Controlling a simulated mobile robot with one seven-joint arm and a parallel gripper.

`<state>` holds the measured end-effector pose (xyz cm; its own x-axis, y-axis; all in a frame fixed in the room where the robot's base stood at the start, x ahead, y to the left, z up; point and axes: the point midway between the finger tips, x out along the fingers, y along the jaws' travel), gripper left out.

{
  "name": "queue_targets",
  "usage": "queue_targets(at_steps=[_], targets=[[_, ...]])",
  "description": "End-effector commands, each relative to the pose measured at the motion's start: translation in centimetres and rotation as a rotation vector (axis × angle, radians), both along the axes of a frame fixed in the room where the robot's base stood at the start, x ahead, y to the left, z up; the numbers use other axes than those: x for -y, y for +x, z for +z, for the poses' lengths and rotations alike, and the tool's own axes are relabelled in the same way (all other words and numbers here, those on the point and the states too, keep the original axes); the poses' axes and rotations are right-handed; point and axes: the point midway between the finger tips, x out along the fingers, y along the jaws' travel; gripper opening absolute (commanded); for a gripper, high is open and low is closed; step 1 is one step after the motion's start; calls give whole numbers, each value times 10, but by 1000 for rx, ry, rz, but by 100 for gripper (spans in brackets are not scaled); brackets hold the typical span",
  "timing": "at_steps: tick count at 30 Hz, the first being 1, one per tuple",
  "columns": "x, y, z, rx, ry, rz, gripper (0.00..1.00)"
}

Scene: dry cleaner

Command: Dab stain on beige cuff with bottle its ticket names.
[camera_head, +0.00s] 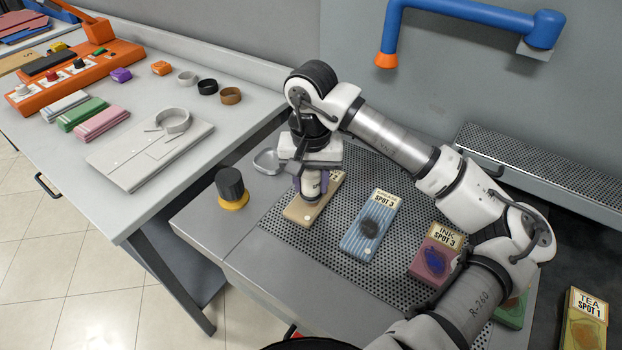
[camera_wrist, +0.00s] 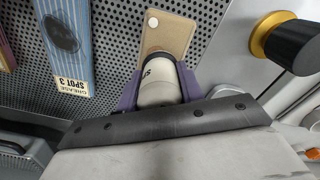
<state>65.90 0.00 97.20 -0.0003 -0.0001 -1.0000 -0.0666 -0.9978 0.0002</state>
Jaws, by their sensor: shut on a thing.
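The beige cuff (camera_head: 297,212) lies on the perforated board, and it also shows in the wrist view (camera_wrist: 170,34). A pale dot shows near its end. Its ticket (camera_head: 335,179) is mostly hidden behind my gripper, and I cannot read it. No stain shows on the visible part. My gripper (camera_head: 311,190) is over the cuff, its purple fingers shut on a pale bottle (camera_wrist: 158,89) with a dark band. Only part of the bottle's lettering shows, an "S". The bottle's end points down at the cuff; I cannot tell whether it touches.
A blue striped cuff (camera_head: 364,238) with a grease ticket and a red cuff (camera_head: 424,268) with an ink ticket lie to the right. A tea-ticketed piece (camera_head: 584,325) is far right. A black knob with yellow base (camera_head: 231,186) and an empty metal ring (camera_head: 266,161) are left.

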Motion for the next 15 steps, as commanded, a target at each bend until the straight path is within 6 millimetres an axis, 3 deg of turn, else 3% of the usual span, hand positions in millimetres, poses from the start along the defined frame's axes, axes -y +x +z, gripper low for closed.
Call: queue_targets(at_steps=[15], targets=[[0,0,-5,0,0,0,15]])
